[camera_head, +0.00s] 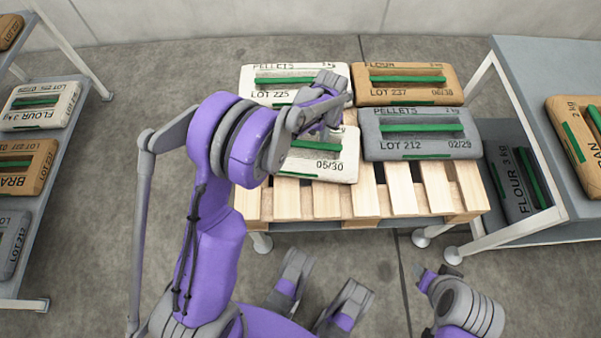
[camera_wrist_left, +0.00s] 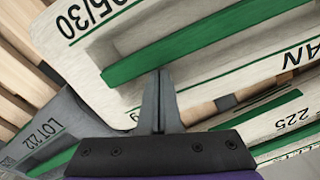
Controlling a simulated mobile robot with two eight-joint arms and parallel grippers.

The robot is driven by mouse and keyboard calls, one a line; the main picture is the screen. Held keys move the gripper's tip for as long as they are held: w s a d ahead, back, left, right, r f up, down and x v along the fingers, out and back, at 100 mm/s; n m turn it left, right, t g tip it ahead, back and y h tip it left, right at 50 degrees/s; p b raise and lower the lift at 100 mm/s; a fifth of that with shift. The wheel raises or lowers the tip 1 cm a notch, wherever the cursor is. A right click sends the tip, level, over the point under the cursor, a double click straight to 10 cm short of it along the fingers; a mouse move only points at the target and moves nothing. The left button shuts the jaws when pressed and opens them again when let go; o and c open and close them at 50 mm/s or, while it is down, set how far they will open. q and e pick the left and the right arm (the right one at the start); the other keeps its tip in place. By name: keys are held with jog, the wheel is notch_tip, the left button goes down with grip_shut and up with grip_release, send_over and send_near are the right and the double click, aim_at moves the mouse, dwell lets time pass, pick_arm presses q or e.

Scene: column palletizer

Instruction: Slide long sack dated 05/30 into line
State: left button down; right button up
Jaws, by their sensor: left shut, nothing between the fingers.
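The white sack dated 05/30 (camera_head: 322,168) lies on the wooden pallet, left of the grey PELLETS LOT 212 sack (camera_head: 425,146). My left arm hides its left and far parts. The sack fills the upper left wrist view (camera_wrist_left: 90,52), with a green strip along it. My left gripper (camera_head: 328,112) is over the far side of this sack. Its fingers (camera_wrist_left: 160,76) are shut and empty, with tips at the green strip's edge; I cannot tell whether they touch.
The white PELLETS LOT 225 sack (camera_head: 270,95) and brown FLOUR LOT 237 sack (camera_head: 408,97) lie at the back of the pallet (camera_head: 330,205). The pallet's front slats are bare. A grey table (camera_head: 550,70) stands right; a shelf with several sacks (camera_head: 40,105) stands left.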

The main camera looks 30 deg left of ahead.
pick_arm(q)
jog(key=shift+w+a, duration=0.1)
jog(key=shift+w, duration=0.05)
jog(key=shift+w+a, duration=0.45)
jog(key=shift+w, duration=0.25)
jog(key=shift+w+a, duration=0.4)
jog(key=shift+w, duration=0.3)
jog(key=shift+s+a, duration=1.15)
jog(key=shift+a, duration=0.5)
jog(key=shift+s+a, duration=1.15)
jog(key=shift+a, duration=0.45)
jog(key=shift+s+a, duration=1.15)
jog(key=shift+a, duration=0.5)
jog(key=shift+w+a, duration=0.1)
jog(key=shift+w, duration=0.05)
jog(key=shift+w+a, duration=0.4)
jog(key=shift+w, duration=0.25)
jog(key=shift+w+a, duration=0.4)
jog(key=shift+w, duration=0.25)
jog(key=shift+w+d+b, duration=0.15)
jog(key=shift+w+d, duration=0.65)
jog(key=shift+d, duration=1.1)
jog(key=shift+w+d+b, duration=0.2)
jog(key=shift+w+d, duration=0.6)
jog(key=shift+d, duration=1.05)
jog(key=shift+w+d+b, duration=0.15)
jog(key=shift+w+d, duration=0.65)
jog(key=shift+d, duration=1.1)
jog(key=shift+w+a, duration=0.1)
